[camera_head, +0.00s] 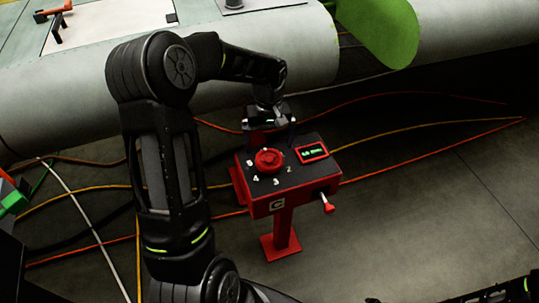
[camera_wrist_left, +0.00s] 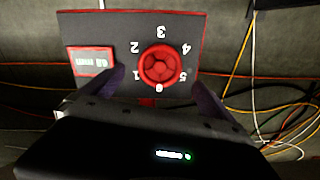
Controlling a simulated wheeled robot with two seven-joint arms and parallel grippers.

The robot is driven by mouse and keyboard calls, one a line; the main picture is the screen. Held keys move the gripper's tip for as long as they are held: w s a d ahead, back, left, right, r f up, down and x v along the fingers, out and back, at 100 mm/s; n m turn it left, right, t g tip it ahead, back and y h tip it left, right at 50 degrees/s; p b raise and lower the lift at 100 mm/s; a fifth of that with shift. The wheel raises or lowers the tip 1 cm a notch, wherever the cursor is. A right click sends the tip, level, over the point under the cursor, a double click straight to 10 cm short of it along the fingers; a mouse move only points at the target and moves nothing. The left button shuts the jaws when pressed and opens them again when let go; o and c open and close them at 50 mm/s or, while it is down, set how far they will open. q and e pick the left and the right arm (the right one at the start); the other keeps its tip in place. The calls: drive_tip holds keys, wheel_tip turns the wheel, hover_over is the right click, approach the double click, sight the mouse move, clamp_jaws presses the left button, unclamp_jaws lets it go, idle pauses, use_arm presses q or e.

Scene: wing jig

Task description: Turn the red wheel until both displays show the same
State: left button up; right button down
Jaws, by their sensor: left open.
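The red wheel (camera_head: 268,161) sits on the sloped dark top of a red control stand (camera_head: 262,205), with white numbers around it. A red-framed display (camera_head: 314,152) with small green characters, too small to read, is right of the wheel. In the left wrist view the wheel (camera_wrist_left: 160,65) is face on, and the display (camera_wrist_left: 91,61) is at left. I cannot make out a second display. My left gripper (camera_head: 270,130) is open and empty over the far side of the panel. Its fingers (camera_wrist_left: 157,84) stand apart at either side below the wheel.
A red-ended lever (camera_head: 327,204) sticks out of the stand's front right. Orange and white cables (camera_head: 430,133) cross the floor. A large pale wing (camera_head: 60,105) with a green end (camera_head: 380,30) lies behind the stand. The floor at right is mostly clear.

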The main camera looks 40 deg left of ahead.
sight(269, 158)
use_arm(q)
wheel_tip(269, 158, down, 6)
drive_tip(key=shift+f, duration=0.15)
idle(0.3)
drive_tip(key=c, duration=1.4)
